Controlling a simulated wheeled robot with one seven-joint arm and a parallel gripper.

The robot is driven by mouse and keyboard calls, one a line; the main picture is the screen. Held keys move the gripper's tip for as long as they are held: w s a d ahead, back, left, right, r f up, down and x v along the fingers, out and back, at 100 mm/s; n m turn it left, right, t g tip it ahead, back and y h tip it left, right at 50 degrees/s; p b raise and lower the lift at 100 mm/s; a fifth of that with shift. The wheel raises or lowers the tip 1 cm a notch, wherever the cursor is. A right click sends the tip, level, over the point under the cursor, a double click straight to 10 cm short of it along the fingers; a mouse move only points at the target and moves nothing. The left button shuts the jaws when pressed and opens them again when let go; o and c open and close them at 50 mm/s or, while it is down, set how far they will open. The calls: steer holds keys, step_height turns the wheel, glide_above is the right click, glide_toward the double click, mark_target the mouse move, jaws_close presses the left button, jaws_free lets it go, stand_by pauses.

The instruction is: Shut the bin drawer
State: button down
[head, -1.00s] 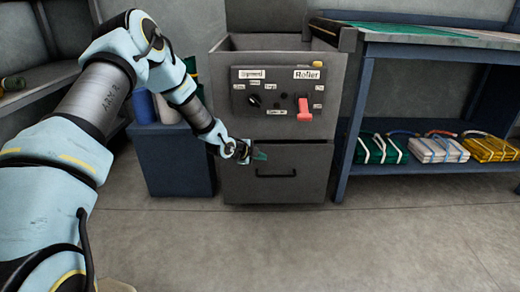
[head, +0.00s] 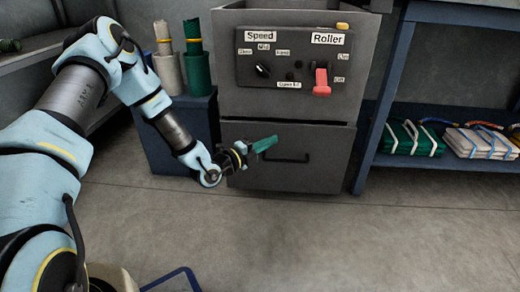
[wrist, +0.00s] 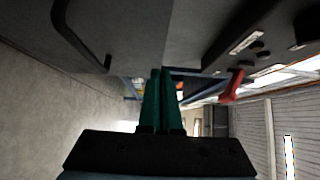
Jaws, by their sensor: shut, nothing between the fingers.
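The bin drawer (head: 320,171) is the dark grey front at the bottom of the grey machine, with a dark bar handle (head: 287,160). Its front looks nearly in line with the panel above; I cannot tell whether it stands out slightly. My gripper (head: 264,144) is in front of the drawer's upper left part, by the handle's left end, its green fingers pointing right. Touching or apart is unclear. In the wrist view the fingers (wrist: 162,102) are together with nothing between them. The drawer handle (wrist: 104,62) shows at upper left there.
Above the drawer is a control panel with a black knob (head: 262,71) and red lever (head: 321,82). A blue box (head: 175,140) with net rolls stands left. A blue bench (head: 385,110) with net bundles stands right. Floor in front is clear.

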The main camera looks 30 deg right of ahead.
mark_target(273, 126)
steer(key=shift+w+d+b, duration=0.4)
steer(key=shift+w+d, duration=0.15)
steer(key=shift+d, duration=0.5)
steer(key=shift+w+d+b, duration=0.4)
steer(key=shift+w+d, duration=0.2)
steer(key=shift+d, duration=0.45)
steer(key=shift+w+d+b, duration=0.4)
steer(key=shift+w+d, duration=0.15)
steer(key=shift+d, duration=0.5)
steer(key=w+d+b, duration=0.1)
steer(key=w+d, duration=0.1)
steer(key=w, duration=0.1)
steer(key=shift+d+f+b, duration=0.2)
steer(key=shift+d+b, duration=0.05)
steer(key=shift+b, duration=0.1)
steer(key=shift+w+d+r, duration=0.15)
steer(key=shift+w+d, duration=0.05)
steer(key=shift+w, duration=0.15)
steer(key=shift+w+r, duration=0.15)
steer(key=shift+r, duration=0.05)
steer(key=shift+d, duration=0.1)
